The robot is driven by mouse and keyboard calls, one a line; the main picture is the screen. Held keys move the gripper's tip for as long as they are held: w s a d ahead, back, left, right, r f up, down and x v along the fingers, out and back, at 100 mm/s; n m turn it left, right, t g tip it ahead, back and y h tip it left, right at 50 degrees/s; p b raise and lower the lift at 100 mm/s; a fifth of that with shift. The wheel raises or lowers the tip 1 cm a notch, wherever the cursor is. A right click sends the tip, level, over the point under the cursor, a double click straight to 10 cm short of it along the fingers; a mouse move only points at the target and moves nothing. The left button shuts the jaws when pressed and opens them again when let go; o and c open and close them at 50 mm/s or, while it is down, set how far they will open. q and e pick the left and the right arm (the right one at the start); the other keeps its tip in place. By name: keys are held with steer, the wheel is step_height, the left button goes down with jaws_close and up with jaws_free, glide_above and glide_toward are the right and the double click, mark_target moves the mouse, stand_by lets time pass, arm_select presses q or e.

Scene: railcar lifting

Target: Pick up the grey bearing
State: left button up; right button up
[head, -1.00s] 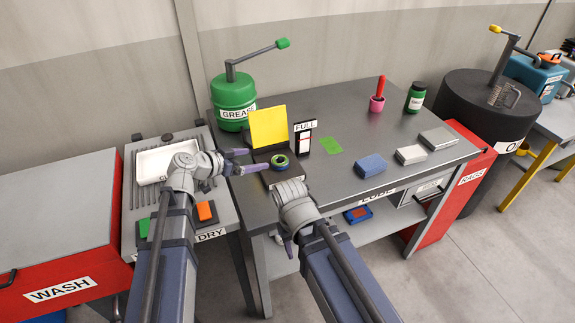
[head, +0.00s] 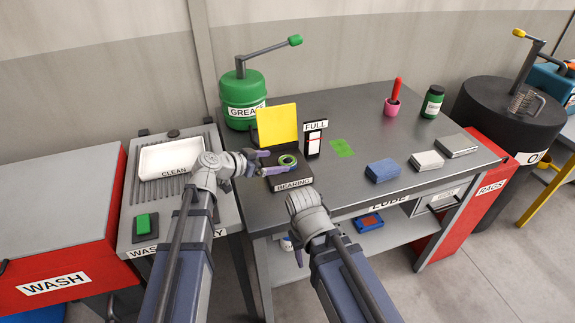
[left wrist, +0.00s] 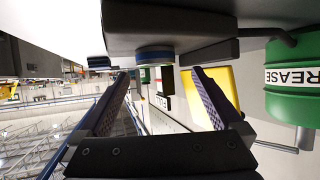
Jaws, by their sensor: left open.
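The bearing (head: 287,160) is a small dark ring with a green inside, lying on the black stand labelled BEARING (head: 292,184) at the table's left front. In the left wrist view the bearing (left wrist: 155,54) shows blue-grey, ahead of and between the fingertips. My left gripper (head: 267,162) is open and empty, its purple fingertips just left of the bearing. In the left wrist view its fingers (left wrist: 158,74) are spread wide. Whether they touch the bearing I cannot tell. My right gripper (head: 298,256) hangs at the table's front edge, mostly hidden by its arm.
A yellow panel (head: 277,125) stands behind the stand, with the FULL gauge (head: 313,140) to its right. The green GREASE drum (head: 242,98) is behind left. The table's middle is fairly clear.

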mark_target(285, 162)
arm_select(q)
steer(key=b+x, duration=0.1)
steer(key=x, duration=0.1)
steer(key=b+x, duration=0.1)
steer(key=x, duration=0.2)
steer(key=shift+s+d+f, duration=0.15)
steer(key=shift+s+f, duration=0.1)
steer(key=shift+r, duration=0.1)
steer(key=shift+c, duration=0.5)
jaws_close()
